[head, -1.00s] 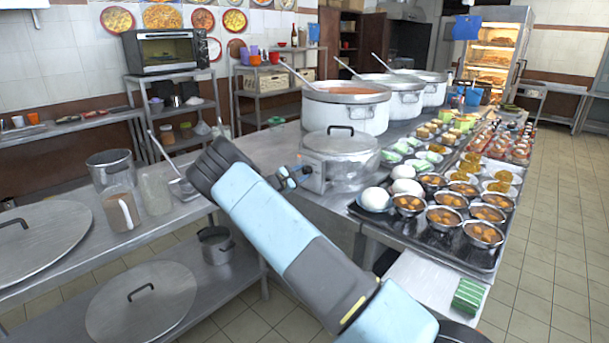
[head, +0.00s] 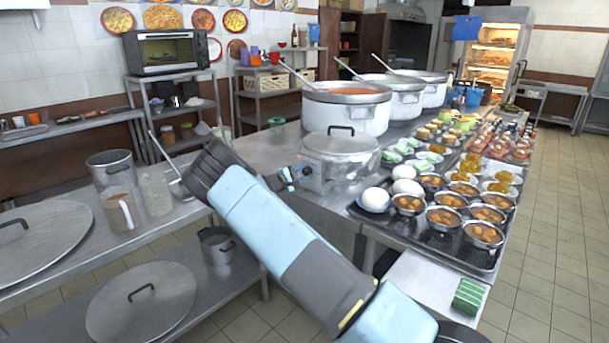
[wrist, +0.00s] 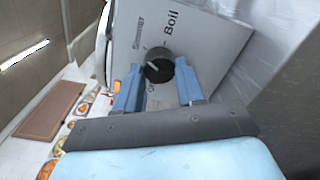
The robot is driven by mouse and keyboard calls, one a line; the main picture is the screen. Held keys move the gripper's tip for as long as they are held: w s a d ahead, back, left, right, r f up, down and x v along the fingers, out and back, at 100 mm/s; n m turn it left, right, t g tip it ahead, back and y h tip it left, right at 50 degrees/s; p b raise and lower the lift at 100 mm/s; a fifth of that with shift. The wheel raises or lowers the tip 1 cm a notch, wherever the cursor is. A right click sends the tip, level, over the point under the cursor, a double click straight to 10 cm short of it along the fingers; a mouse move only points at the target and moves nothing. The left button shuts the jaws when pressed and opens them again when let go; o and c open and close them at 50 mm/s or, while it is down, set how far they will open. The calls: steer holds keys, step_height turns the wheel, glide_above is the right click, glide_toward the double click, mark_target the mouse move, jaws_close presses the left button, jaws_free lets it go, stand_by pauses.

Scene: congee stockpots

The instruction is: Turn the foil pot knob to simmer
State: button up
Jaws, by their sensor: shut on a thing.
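The foil pot (head: 352,172) is a lidded metal pot with a shiny, crinkled side, on the steel counter. A grey control box with a plate (wrist: 198,45) is at its near side. The wrist view shows "Boil", "Simmer" and a partly hidden "Off" on that plate. A round black knob (wrist: 160,66) with a pale pointer mark sits on the plate. My gripper (wrist: 158,82) is shut on the knob, one blue finger on each side. In the head view my gripper (head: 293,176) is at the box; the knob is hidden there.
Large stockpots with ladles (head: 346,110) stand behind the foil pot. A dark tray (head: 430,238) of bowls and white round items is close on the right. A lower steel table (head: 185,210) with lids and jugs is at the left.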

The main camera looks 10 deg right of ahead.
steer(key=shift+s+a+f, duration=0.1)
steer(key=shift+a+f, duration=0.05)
steer(key=shift+f, duration=0.05)
steer(key=o, duration=0.8)
steer(key=shift+o, duration=1.2)
steer(key=shift+r, duration=0.1)
steer(key=v, duration=1.3)
steer(key=shift+a, duration=0.3)
steer(key=shift+s, duration=0.15)
